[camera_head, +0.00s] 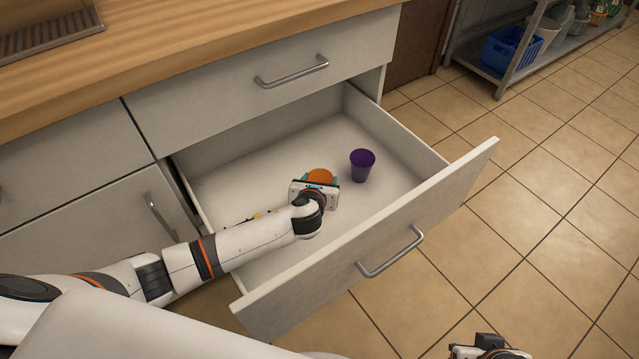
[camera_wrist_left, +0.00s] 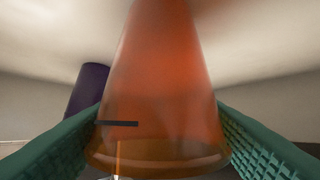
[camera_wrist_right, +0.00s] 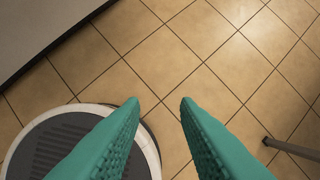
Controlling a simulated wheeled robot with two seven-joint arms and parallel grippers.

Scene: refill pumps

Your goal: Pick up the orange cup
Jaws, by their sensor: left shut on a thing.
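The orange cup (camera_head: 319,176) is in the open drawer, mostly hidden behind my left gripper in the head view. In the left wrist view the orange cup (camera_wrist_left: 160,90) fills the middle, between the two green fingers. My left gripper (camera_head: 321,181) is shut on it, one finger on each side. I cannot tell whether the cup touches the drawer floor. My right gripper (camera_wrist_right: 160,103) is open and empty above the tiled floor, outside the drawer. Its wrist shows at the bottom edge of the head view.
A purple cup (camera_head: 361,166) stands in the drawer (camera_head: 440,205), just right of the orange cup; it also shows in the left wrist view (camera_wrist_left: 88,90). The drawer's walls surround both cups. A wooden counter (camera_head: 180,50) is above. A shelf with a blue crate (camera_head: 510,50) stands at the back right.

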